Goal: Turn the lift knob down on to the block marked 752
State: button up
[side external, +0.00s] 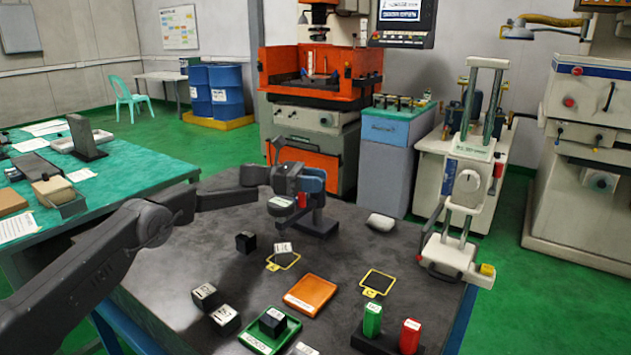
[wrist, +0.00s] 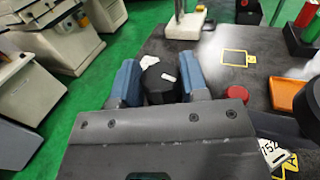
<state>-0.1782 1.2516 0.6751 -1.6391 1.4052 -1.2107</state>
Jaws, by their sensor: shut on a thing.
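My gripper (wrist: 157,88) has its blue fingers shut around a black knob (wrist: 159,80) with a pale mark on top, in the wrist view. In the side view my gripper (side external: 312,182) is at the top of a small dark stand (side external: 317,222), and the knob cannot be told apart there. A round dark head with a pale label (side external: 282,203) hangs at the stand's left. A block whose digits look like 752 (wrist: 273,152) is partly hidden at the wrist view's lower right. A pale-topped block (side external: 283,248) by a yellow outline, below the head, seems the same one. The gap between them looks open.
A black block (side external: 245,242) stands left of the stand. An orange tile (side external: 312,294), a green tray (side external: 270,336) with a block and two loose blocks (side external: 204,296) lie in front. A pale press (side external: 470,190) and a white lump (side external: 380,222) are at right.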

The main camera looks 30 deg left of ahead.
jog(key=shift+w+a+r+t, duration=0.15)
jog(key=shift+a+r+t, duration=0.15)
jog(key=shift+a+r, duration=0.15)
jog(key=o, duration=0.6)
jog(key=shift+o, duration=1.4)
jog(key=shift+d+f, duration=0.15)
jog(key=shift+o, duration=0.2)
jog(key=shift+f, duration=0.1)
jog(key=v, duration=1.3)
jog(key=shift+a, duration=0.35)
